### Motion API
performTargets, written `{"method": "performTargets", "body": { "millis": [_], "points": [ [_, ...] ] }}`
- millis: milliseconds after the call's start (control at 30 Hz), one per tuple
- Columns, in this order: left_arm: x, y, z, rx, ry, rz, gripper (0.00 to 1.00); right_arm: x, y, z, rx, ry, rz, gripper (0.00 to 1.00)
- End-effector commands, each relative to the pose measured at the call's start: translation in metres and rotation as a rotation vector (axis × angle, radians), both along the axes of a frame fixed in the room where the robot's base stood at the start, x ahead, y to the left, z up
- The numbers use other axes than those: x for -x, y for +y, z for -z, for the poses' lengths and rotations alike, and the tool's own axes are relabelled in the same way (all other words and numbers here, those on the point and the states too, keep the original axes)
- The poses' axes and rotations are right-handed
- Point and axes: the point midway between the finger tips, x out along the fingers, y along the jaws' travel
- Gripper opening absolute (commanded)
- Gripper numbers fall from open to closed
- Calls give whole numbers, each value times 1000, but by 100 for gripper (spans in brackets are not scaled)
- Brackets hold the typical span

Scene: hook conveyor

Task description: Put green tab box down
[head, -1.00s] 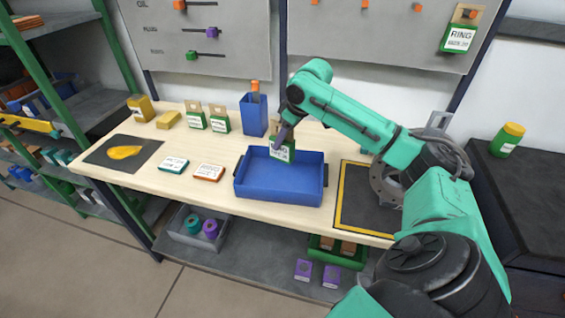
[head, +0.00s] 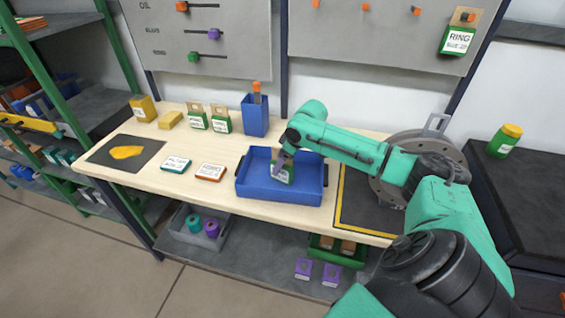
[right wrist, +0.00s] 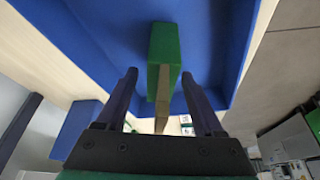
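The green tab box (head: 283,176) is inside the blue tray (head: 312,198) on the workbench, seemingly standing on its floor. In the right wrist view the green box (right wrist: 165,48) has its cardboard tab (right wrist: 163,112) pointing back between my fingers. My right gripper (right wrist: 159,78) is open around the tab, with a visible gap on each side. In the head view my right gripper (head: 281,160) is just above the box and hides part of it. My left gripper is not in view.
Two more green tab boxes (head: 197,121) stand behind the tray, beside a blue bin (head: 254,116). Two flat cards (head: 209,172) lie left of the tray. A black yellow-edged mat (head: 366,212) is right of it. A RING box (head: 457,38) hangs on the board.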

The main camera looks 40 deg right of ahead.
Motion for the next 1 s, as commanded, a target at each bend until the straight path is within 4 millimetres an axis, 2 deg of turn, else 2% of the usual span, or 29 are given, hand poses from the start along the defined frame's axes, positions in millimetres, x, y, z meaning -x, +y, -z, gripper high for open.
{"method": "performTargets", "body": {
  "millis": [200, 333, 467, 700, 833, 1000],
  "points": [
    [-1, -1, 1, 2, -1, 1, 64, 0, 0, -1, 0, -1, 0, 69],
    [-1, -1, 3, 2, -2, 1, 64, 2, -2, -12, 1, -4, 2, 69],
    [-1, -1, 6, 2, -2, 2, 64, 13, -6, -36, 6, -2, 0, 69],
    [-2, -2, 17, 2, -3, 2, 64, 35, -13, -93, 5, -3, 2, 69],
    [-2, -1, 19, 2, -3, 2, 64, 42, -14, -111, 1, -2, 1, 69],
    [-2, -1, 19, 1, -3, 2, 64, 43, -14, -115, -1, 0, 0, 69]
  ]
}}
